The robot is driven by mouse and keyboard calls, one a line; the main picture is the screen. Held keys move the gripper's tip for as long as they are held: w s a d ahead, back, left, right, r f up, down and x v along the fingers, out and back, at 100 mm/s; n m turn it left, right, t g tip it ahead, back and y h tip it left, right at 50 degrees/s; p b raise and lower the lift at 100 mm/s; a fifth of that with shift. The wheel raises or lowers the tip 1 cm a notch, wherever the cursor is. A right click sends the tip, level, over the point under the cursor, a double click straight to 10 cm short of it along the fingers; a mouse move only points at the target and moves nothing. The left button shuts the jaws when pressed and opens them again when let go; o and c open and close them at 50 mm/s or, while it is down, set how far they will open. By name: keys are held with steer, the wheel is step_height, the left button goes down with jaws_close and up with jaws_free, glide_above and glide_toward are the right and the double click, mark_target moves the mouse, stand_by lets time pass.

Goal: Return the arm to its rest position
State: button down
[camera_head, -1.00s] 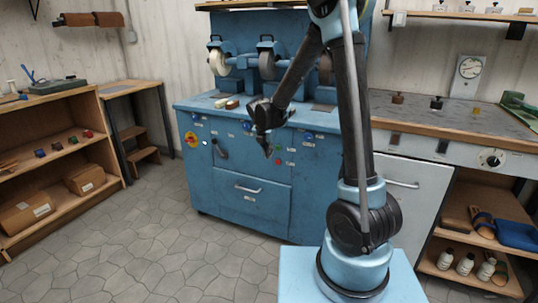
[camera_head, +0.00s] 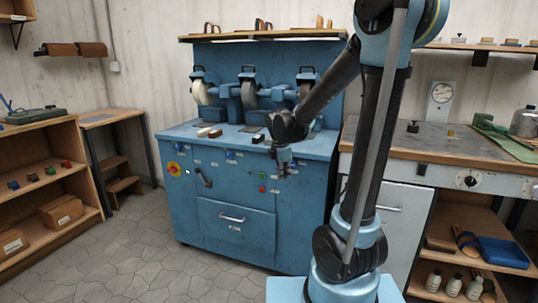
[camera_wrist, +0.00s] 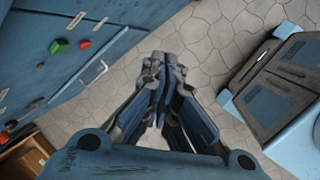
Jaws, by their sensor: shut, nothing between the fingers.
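My gripper (camera_head: 284,168) hangs from my bent arm in front of the blue grinding cabinet (camera_head: 235,217) in the head view, pointing down. In the wrist view my gripper (camera_wrist: 160,62) is shut, its fingertips together with nothing between them. Below the fingers there is only grey stone floor (camera_wrist: 205,55). The cabinet front with its green and red buttons lies at the left of the wrist view, apart from the fingers.
Grinding wheels (camera_head: 250,88) stand on the cabinet top, with small blocks (camera_head: 209,132) in front. A workbench (camera_head: 450,146) with shelves is at the right. A wooden shelf unit (camera_head: 50,172) is at the left. The floor (camera_head: 130,262) between is clear.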

steer(key=s+d+r+m, duration=0.2)
steer(key=s+d+m, duration=0.75)
steer(key=s, duration=0.35)
steer(key=s+d+f+m, duration=0.2)
steer(key=s+m, duration=0.4)
steer(key=s+d+f+m+g+y, duration=0.1)
steer(key=s+f+m, duration=0.2)
steer(key=s+m, duration=0.3)
steer(key=shift+s+d+f, duration=0.35)
steer(key=shift+s+d, duration=0.05)
steer(key=shift+s, duration=0.25)
steer(key=shift+w, duration=0.1)
steer(key=shift+w+f, duration=0.2)
steer(key=shift+w, duration=0.1)
